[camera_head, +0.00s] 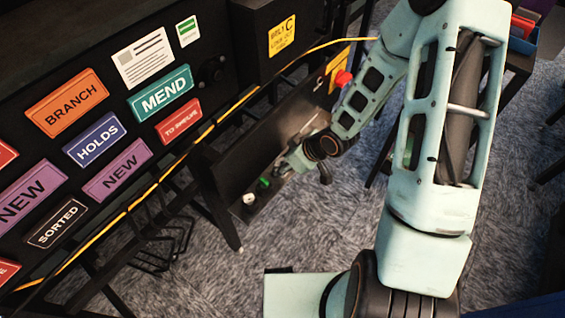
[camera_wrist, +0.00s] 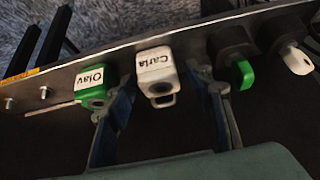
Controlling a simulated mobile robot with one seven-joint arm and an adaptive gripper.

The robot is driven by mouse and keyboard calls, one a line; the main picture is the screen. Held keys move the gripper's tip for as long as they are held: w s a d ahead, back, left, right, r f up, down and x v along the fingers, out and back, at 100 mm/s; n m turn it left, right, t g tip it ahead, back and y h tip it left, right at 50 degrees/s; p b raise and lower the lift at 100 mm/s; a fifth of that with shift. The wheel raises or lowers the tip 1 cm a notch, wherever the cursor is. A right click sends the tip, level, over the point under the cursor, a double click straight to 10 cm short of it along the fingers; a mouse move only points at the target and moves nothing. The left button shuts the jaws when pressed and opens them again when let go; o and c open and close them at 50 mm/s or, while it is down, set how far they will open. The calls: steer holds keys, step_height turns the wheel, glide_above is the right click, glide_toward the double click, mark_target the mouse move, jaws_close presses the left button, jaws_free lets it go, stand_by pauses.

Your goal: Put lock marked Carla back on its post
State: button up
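The white lock marked Carla (camera_wrist: 154,64) is at the ledge's edge in the wrist view, its shackle towards the camera. My gripper (camera_wrist: 163,80) is open, one finger on each side of this lock, with visible gaps. The green lock marked Olav (camera_wrist: 97,78) sits just left of the left finger. Two bare metal posts (camera_wrist: 43,92) stick out further left; I cannot tell whether Carla rests on a post. In the head view my gripper (camera_head: 287,166) is low at the dark panel (camera_head: 240,160) and hides the locks.
Right of my gripper are a black knob with a green tab (camera_wrist: 243,74) and one with a white tab (camera_wrist: 296,60). A yellow cable (camera_head: 215,122) runs above the panel. A red button (camera_head: 343,78) is near my forearm. Carpet (camera_head: 330,225) lies open below.

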steer(key=shift+r, duration=0.1)
steer(key=v, duration=1.2)
stand_by(1.0)
